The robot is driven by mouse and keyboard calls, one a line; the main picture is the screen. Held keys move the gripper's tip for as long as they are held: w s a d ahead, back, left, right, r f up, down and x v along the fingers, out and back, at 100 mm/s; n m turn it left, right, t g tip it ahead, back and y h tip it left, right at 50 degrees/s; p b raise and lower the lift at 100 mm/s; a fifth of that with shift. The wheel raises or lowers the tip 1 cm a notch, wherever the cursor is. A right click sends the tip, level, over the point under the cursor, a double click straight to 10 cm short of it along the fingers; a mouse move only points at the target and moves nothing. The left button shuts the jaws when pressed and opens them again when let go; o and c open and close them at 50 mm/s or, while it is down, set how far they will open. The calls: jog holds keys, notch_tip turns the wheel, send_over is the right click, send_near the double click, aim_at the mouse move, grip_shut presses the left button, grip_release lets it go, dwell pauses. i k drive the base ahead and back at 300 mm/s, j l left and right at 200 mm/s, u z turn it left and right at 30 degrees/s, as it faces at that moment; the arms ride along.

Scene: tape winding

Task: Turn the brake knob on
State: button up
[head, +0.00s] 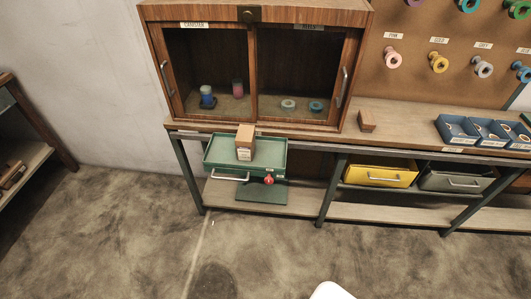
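A small red knob (268,180) is on the front of a green box-like unit (218,158) at the left end of the bench. It looks round, and its exact setting is too small to tell. A silver bar handle (229,177) is to its left on the same front. A wooden block with a pale label (245,143) stands on the green unit. My gripper is not in view; only a white rounded part, likely of my arm, shows at the bottom edge, well away from the knob.
A wooden cabinet (252,14) with spools and small items stands behind. Blue trays (458,131) and a small wooden block (367,121) are on the bench (400,115). A yellow drawer (379,175) and a grey drawer (457,180) are below. The floor in front is clear.

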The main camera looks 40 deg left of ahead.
aim_at(269, 180)
jog(key=u, duration=1.75)
